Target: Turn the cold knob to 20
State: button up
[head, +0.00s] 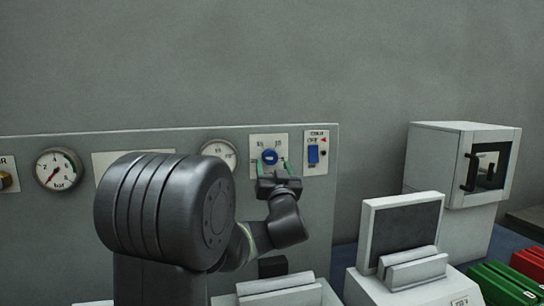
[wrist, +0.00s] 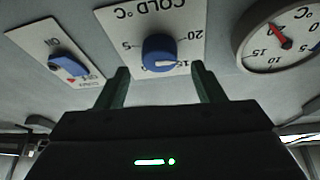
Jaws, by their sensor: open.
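The blue cold knob (head: 270,157) is on a white plate on the grey panel. In the wrist view the knob (wrist: 158,50) sits under upside-down "COLD °C" lettering with marks 5, 15 and 20. My gripper (head: 273,168) is in front of the plate. In the wrist view my gripper (wrist: 160,70) is open, one green finger on each side of the knob, with gaps between. Whether the fingertips reach as deep as the knob is unclear.
A blue switch (head: 313,154) with a red mark is right of the knob's plate. A round temperature gauge (head: 218,151) is to the left, and a bar gauge (head: 58,169) farther left. White machines (head: 425,290) and a white cabinet (head: 436,155) stand at right.

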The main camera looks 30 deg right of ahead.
aim_at(271, 159)
jog(key=shift+p+x, duration=0.35)
jog(key=shift+x, duration=1.2)
jog(key=c, duration=1)
jog(key=shift+f+n+b, duration=0.25)
jog(key=shift+n+b, duration=0.25)
jog(key=shift+b, duration=0.35)
jog(key=shift+d+f+n+t+y+b, duration=0.1)
jog(key=shift+n+t+y+b, duration=0.3)
jog(key=shift+n+y+b, duration=0.5)
jog(key=shift+r+n+t+y+b, duration=0.15)
jog(key=shift+n+y+b, duration=0.35)
jog(key=shift+n, duration=0.4)
jog(key=shift+r+n+t+y+b, duration=0.15)
jog(key=shift+n+y+b, duration=0.15)
jog(key=shift+n+b, duration=0.45)
jog(key=o, duration=1)
